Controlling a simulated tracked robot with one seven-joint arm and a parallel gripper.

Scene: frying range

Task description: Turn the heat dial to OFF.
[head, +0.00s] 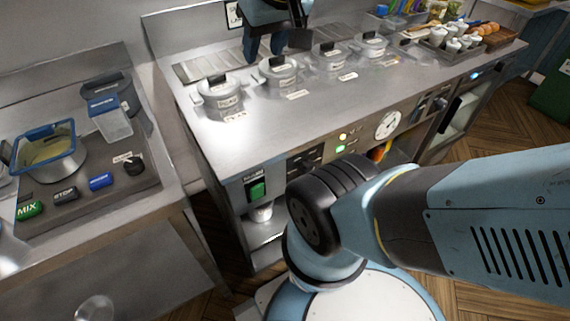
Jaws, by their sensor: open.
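A round white dial with dark markings (388,125) is on the front panel of the steel range (240,150), right of the green and yellow lights. A black knob (133,164) with a small label stands on the left-hand machine. I cannot read which is the heat dial or its setting. My gripper (264,52) is at the top of the view, above the back of the range near the lidded pots. Its fingers are apart, and I see nothing held. It is well away from both the white dial and the black knob.
Several lidded steel pots (278,75) with labels line the range top. A green switch (257,189) is on its front. The left machine has a blue-rimmed basin (47,150) and MIX and STOP buttons (65,194). A tray of white cups (455,42) stands back right. The range top's front is clear.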

